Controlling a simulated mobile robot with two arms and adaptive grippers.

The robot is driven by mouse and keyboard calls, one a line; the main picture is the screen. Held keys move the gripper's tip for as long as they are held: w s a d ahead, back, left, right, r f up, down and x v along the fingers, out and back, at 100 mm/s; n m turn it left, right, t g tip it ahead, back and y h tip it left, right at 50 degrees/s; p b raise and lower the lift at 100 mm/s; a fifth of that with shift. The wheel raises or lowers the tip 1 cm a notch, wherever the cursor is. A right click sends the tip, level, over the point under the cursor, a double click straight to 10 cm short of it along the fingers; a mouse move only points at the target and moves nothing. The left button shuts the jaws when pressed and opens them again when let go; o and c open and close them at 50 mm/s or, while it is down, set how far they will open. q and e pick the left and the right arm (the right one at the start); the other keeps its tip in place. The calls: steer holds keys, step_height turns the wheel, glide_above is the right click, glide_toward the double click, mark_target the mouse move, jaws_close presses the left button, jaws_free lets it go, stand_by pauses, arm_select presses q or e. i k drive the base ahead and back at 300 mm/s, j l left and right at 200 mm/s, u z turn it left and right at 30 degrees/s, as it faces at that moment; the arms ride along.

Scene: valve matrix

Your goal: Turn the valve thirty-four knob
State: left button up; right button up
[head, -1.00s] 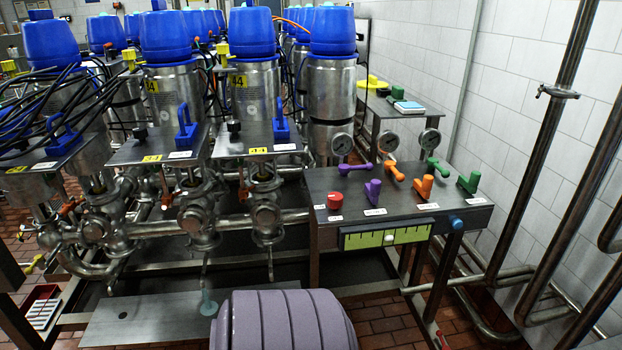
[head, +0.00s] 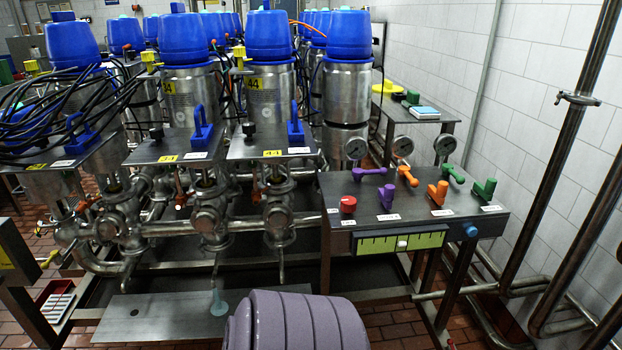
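The valve marked 34 is a steel cylinder (head: 188,95) with a blue cap (head: 187,38), left of the similar valve 44 (head: 268,95). Its yellow 34 label (head: 167,158) is on the front edge of a steel plate (head: 140,155) below the cylinder. On that plate are a small black knob (head: 156,132) at the left and an upright blue handle (head: 201,127) at the right. Nothing touches either one. Valve 44's plate has a like black knob (head: 248,129) and blue handle (head: 295,125). Neither of my grippers is in view.
A steel panel table (head: 450,225) stands to the right, with a red knob (head: 348,204) and purple, orange and green handles. Black cables (head: 80,105) hang over the left valves. Pipes run below the valves. A low metal sheet (head: 160,317) lies in front.

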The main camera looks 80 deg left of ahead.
mark_target(157, 133)
steer(key=u, duration=3.3)
steer(key=z, duration=0.2)
steer(key=j, duration=0.05)
